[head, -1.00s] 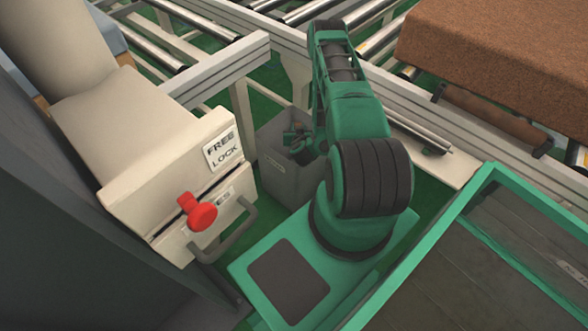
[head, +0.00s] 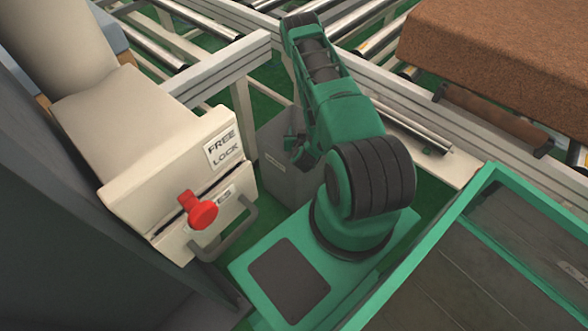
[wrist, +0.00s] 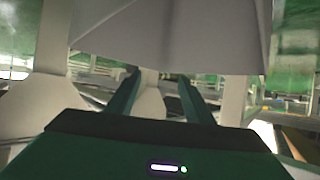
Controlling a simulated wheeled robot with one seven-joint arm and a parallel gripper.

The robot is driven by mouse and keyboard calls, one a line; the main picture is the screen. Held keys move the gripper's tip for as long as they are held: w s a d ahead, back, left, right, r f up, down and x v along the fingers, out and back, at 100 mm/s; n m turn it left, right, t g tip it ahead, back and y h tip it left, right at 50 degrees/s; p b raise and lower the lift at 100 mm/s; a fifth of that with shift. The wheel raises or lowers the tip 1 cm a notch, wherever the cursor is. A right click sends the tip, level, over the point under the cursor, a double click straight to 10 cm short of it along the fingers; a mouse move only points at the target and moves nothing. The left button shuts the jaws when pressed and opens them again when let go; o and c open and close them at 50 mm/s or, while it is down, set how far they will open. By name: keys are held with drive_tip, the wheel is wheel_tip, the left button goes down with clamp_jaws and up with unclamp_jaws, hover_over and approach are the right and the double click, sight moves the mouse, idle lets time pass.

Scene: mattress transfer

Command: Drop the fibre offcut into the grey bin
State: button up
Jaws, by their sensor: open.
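The grey bin (head: 283,178) stands on the green floor behind my arm, beside the rail frame. In the head view my gripper (head: 297,150) is small and dark, partly hidden by my arm, and overlaps the bin's right part. In the wrist view my gripper (wrist: 160,98) has its two green fingers apart with nothing held between them. A large pale grey surface fills the top of that view; I cannot tell for sure that it is the bin. I cannot make out the fibre offcut in either view, and the inside of the bin is hidden.
A cream machine with a red knob (head: 202,210) and a FREE/LOCK label stands left of the bin. Roller conveyors (head: 340,20) run behind. A brown fibre mattress (head: 500,50) lies at the upper right. A green-framed panel (head: 440,250) is at the lower right.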

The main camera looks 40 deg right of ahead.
drive_tip(key=v, duration=0.6)
idle(0.4)
